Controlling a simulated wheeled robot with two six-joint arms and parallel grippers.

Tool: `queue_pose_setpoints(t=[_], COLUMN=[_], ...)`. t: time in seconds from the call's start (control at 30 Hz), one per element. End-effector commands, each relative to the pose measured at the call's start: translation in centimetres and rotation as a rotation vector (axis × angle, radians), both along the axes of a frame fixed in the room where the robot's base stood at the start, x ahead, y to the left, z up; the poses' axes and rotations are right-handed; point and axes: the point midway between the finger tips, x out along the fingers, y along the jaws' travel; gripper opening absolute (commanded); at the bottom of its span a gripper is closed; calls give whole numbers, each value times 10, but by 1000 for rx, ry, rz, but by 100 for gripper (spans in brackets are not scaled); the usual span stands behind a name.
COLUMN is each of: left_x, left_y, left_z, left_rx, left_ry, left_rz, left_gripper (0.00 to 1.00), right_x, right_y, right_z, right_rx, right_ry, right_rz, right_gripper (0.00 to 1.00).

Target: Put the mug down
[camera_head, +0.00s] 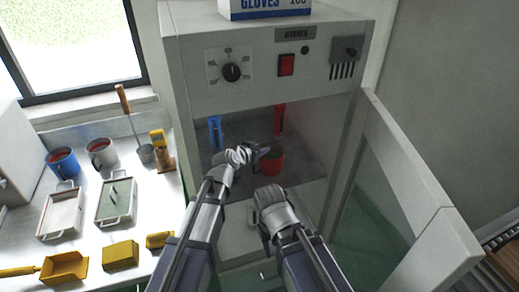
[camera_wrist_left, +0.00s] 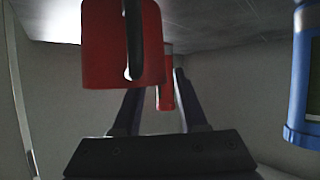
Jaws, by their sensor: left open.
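The red mug (camera_head: 273,162) stands upright on the floor of the open heated cabinet, with something dark green inside it. My left gripper (camera_head: 262,151) is open at the mug's left side, close to its rim. In the left wrist view the mug (camera_wrist_left: 105,45) fills the upper left, with its dark-edged handle facing the camera. The two fingers of my left gripper (camera_wrist_left: 158,100) stand apart there, one near the handle; contact is unclear. My right arm's end points toward the cabinet opening in the head view, but its fingers cannot be made out.
A blue object (camera_head: 214,132) and a red object (camera_head: 279,118) stand farther back in the cabinet. The cabinet door (camera_head: 400,190) hangs open at right.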

Motion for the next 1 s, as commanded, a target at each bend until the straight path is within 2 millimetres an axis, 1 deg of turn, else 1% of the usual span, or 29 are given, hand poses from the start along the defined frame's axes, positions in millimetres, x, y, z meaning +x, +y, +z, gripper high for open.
queue_pose_setpoints(t=[0.2, 0.27, 0.37, 0.6, 0.7, 0.83, 1.0], left_x=[0, -4, -16, -57, -71, -84, -93], left_y=[0, 2, 8, 30, 39, 47, 52], left_z=[2, 4, 12, 35, 43, 49, 53], left_rx=[0, 0, 0, -1, 1, 0, 0], left_ry=[0, 0, 0, 1, 0, 0, 0], left_rz=[0, 1, 1, 2, 2, 1, 0], left_gripper=[42, 42, 42, 42, 42, 42, 42], right_x=[0, 0, 0, 0, 0, 0, 0], right_y=[0, 0, 0, 0, 0, 0, 0], right_z=[2, 4, 12, 35, 43, 50, 53], right_rx=[0, 0, 0, 0, 0, 0, 0], right_ry=[0, 0, 0, 0, 0, 0, 0], right_rz=[0, 0, 0, 0, -1, -1, -1], right_gripper=[50, 50, 50, 50, 50, 50, 50])
